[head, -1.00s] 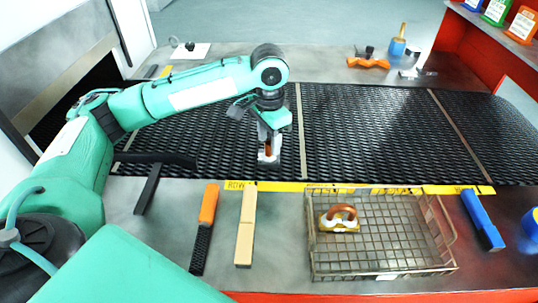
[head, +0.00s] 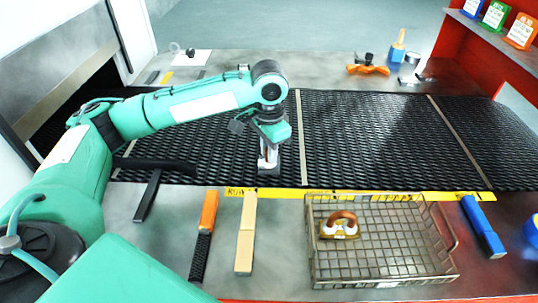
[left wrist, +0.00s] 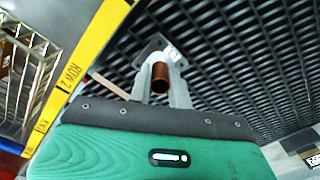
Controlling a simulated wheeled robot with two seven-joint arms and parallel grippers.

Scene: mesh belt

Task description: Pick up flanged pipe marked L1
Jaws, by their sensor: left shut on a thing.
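My left gripper (head: 268,161) is shut on a flanged pipe, low over the black mesh belt near its front edge. In the left wrist view the copper-coloured pipe (left wrist: 160,78) sits between the two grey fingers, with its grey square flange (left wrist: 151,46) beyond it against the mesh. I cannot tell whether the flange still touches the belt. A white label on the flange is too small to read, so the L1 mark cannot be confirmed. My right gripper is not in view.
A wire basket (head: 314,262) in front of the belt holds a brown bent pipe (head: 341,222) on a brass-coloured base. An orange-handled tool (head: 208,212), a tan block (head: 246,235) and a blue tool (head: 482,226) lie on the front table. The belt's right part is clear.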

